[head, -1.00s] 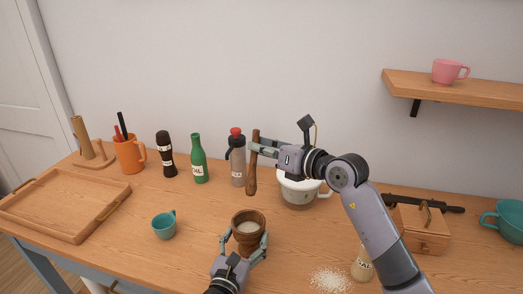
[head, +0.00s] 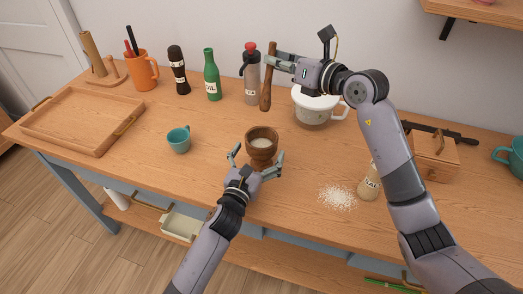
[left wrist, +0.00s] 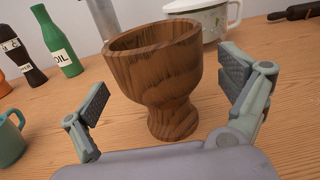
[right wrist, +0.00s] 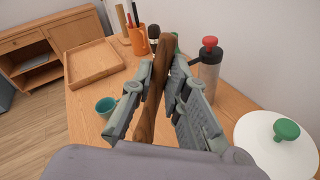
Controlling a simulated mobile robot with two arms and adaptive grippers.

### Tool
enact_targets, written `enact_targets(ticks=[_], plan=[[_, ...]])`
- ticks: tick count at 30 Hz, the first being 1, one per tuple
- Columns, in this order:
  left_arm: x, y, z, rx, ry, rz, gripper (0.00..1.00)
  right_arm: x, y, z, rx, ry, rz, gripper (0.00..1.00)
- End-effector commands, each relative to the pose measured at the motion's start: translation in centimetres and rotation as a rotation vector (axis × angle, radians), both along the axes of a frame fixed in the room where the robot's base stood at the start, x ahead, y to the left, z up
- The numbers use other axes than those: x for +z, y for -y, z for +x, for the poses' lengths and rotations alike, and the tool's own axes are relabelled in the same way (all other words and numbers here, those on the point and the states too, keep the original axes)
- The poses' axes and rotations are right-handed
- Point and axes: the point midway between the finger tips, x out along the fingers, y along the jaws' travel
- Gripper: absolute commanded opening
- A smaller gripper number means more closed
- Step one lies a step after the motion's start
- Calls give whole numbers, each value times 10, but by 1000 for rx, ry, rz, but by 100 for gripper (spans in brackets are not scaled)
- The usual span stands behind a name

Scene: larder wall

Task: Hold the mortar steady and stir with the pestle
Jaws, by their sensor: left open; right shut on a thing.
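The brown wooden mortar (head: 262,146) stands upright on the table with pale contents in its bowl. It fills the middle of the left wrist view (left wrist: 155,65). My left gripper (head: 256,164) is open, with one finger on each side of the mortar; in the left wrist view both fingers stand apart from the wood. My right gripper (head: 276,61) is shut on the wooden pestle (head: 266,95), which it holds upright in the air, behind and above the mortar. The pestle also shows between the fingers in the right wrist view (right wrist: 153,95).
A teal cup (head: 179,140) stands left of the mortar. Behind are a green bottle (head: 212,78), a grey bottle with a red top (head: 250,78) and a white lidded pot (head: 315,108). Spilled white grains (head: 338,197) and a jar (head: 369,187) lie to the right.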

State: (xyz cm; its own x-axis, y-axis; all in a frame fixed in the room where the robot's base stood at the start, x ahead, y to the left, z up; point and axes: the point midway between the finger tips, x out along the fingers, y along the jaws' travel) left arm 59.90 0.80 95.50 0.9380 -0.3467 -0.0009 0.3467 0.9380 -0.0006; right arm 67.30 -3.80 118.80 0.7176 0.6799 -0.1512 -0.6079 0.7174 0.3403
Motion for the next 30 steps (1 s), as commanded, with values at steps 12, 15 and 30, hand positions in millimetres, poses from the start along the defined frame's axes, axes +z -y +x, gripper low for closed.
enact_targets(ticks=[12, 15, 30], plan=[[-1, -4, -9, 0, 0, 2, 96, 0, 0, 0, 0, 1, 1, 0], [-1, -9, -24, -1, -2, 2, 96, 0, 0, 0, 0, 1, 1, 0], [-1, -40, -107, 0, -2, 0, 96, 0, 0, 0, 0, 1, 1, 0]])
